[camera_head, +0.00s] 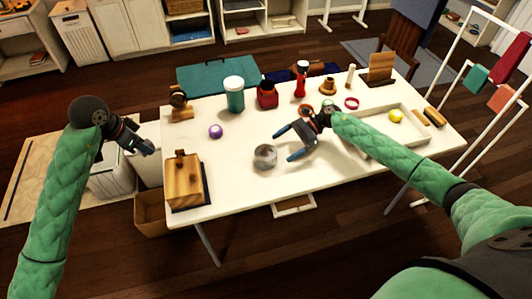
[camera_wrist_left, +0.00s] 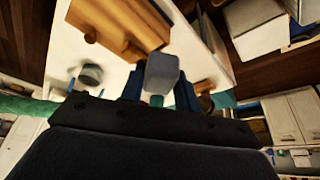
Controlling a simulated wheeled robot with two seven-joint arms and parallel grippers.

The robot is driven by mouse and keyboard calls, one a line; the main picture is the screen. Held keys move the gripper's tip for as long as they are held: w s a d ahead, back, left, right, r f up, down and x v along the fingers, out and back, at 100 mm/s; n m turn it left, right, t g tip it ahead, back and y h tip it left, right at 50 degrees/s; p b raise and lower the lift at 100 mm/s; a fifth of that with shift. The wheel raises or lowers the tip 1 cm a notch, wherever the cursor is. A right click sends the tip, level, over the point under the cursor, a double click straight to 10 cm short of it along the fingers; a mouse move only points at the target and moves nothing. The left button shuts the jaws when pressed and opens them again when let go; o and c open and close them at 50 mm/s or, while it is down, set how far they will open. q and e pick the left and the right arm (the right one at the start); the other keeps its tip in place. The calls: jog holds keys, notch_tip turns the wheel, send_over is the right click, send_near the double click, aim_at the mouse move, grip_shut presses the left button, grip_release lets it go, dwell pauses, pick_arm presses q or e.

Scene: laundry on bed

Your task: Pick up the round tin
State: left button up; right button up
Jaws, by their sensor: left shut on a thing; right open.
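A round grey tin (camera_head: 265,157) sits on the white table near its front edge, and a round grey shape like it shows blurred in the left wrist view (camera_wrist_left: 90,75). My right gripper (camera_head: 284,145) is open just right of the tin, its two fingers pointing left, with nothing between them. My left gripper (camera_head: 144,148) is off the table's left edge, away from the tin. In the left wrist view its blue fingers are shut on a small grey-blue block (camera_wrist_left: 162,73); I cannot tell what it is.
A wooden box (camera_head: 183,180) with knobs stands at the table's front left corner.

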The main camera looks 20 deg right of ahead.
aim_at(274, 154)
pick_arm(q)
jog(key=shift+s+a+r, duration=0.1)
jog(key=shift+s+r, duration=0.05)
jog(key=shift+r, duration=0.2)
pick_arm(e)
jog(key=shift+s+a, duration=0.15)
jog(key=shift+a, duration=0.3)
pick_arm(q)
jog(key=shift+r+p, duration=0.65)
jog(key=shift+p, duration=0.2)
pick_arm(e)
jog(key=shift+s+a+f, duration=0.2)
jog(key=shift+a+f, duration=0.05)
jog(key=shift+a, duration=0.3)
pick_arm(q)
jog(key=shift+r+p, duration=0.95)
pick_arm(e)
jog(key=x, duration=0.3)
jog(key=shift+f, duration=0.15)
jog(key=shift+s+a+f, duration=0.1)
jog(key=shift+a+f, duration=0.1)
jog(key=shift+f, duration=0.1)
jog(key=c, duration=1.1)
pick_arm(q)
jog(key=shift+f, duration=0.1)
pick_arm(e)
jog(key=shift+r, duration=0.1)
